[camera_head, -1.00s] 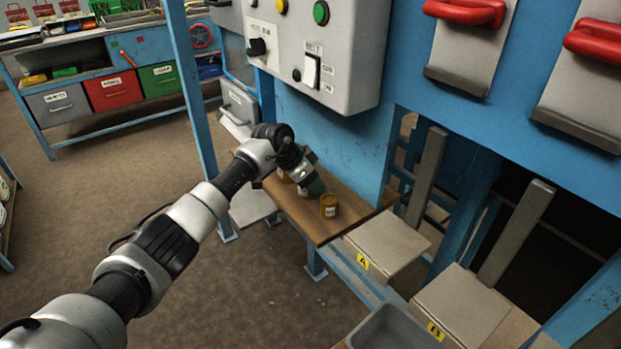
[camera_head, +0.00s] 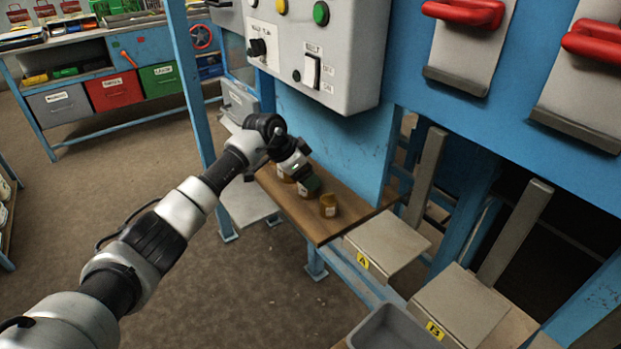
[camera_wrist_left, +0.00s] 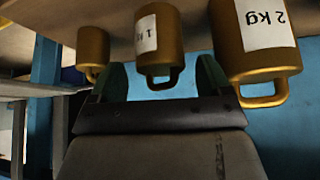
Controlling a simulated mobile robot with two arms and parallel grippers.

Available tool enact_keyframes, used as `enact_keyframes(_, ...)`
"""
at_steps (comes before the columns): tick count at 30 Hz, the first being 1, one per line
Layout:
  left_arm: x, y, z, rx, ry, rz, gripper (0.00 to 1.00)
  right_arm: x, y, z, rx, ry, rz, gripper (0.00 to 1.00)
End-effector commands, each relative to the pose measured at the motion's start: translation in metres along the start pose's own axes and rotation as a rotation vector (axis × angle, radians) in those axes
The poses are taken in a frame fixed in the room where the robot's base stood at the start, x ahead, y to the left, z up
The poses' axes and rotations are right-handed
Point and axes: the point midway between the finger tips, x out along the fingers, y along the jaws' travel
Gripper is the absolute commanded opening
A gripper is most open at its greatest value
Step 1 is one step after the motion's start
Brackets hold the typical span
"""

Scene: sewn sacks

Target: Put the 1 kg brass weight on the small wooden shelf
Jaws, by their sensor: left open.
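The 1 kg brass weight (camera_wrist_left: 150,35) hangs inverted in the upside-down left wrist view, its base against a wooden board (camera_wrist_left: 110,14) and its loop handle toward my gripper. My left gripper (camera_wrist_left: 163,72) is open, with one green-padded finger on each side of the handle and visible gaps. In the head view, the same gripper (camera_head: 310,184) is over the small wooden shelf (camera_head: 318,228) at the middle weight (camera_head: 302,190), partly hiding it. My right gripper is in neither view.
A larger 2 kg weight (camera_wrist_left: 262,45) and a smaller brass weight (camera_wrist_left: 92,48) flank it closely. A grey control box (camera_head: 335,60) hangs above the shelf. Plates marked A (camera_head: 388,243) and B (camera_head: 460,305) and a grey tray (camera_head: 395,330) lie to the right.

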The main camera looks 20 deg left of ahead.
Motion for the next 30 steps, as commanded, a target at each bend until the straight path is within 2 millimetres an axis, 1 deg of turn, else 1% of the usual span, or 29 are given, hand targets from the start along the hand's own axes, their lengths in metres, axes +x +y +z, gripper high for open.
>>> enact_keyframes(1, -0.013, -0.002, 0.0, 0.002, 0.001, -0.004, 0.78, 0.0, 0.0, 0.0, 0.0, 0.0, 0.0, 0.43)
enact_keyframes(6, -0.05, -0.001, 0.001, 0.001, 0.0, -0.004, 0.78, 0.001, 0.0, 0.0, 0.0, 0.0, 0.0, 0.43)
enact_keyframes(9, -0.067, -0.001, 0.001, 0.001, 0.0, -0.003, 0.78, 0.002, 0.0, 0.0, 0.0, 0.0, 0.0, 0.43)
enact_keyframes(12, -0.08, -0.001, 0.0, 0.0, 0.0, -0.002, 0.78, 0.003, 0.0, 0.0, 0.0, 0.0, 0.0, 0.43)
enact_keyframes(15, -0.087, 0.0, 0.0, 0.0, 0.001, -0.001, 0.78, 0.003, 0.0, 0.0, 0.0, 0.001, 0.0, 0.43)
enact_keyframes(18, -0.09, 0.0, 0.0, 0.0, 0.0, 0.0, 0.78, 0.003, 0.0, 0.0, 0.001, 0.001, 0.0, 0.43)
enact_keyframes(30, -0.09, 0.0, 0.0, -0.001, 0.0, 0.0, 0.78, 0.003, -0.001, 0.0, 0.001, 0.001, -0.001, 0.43)
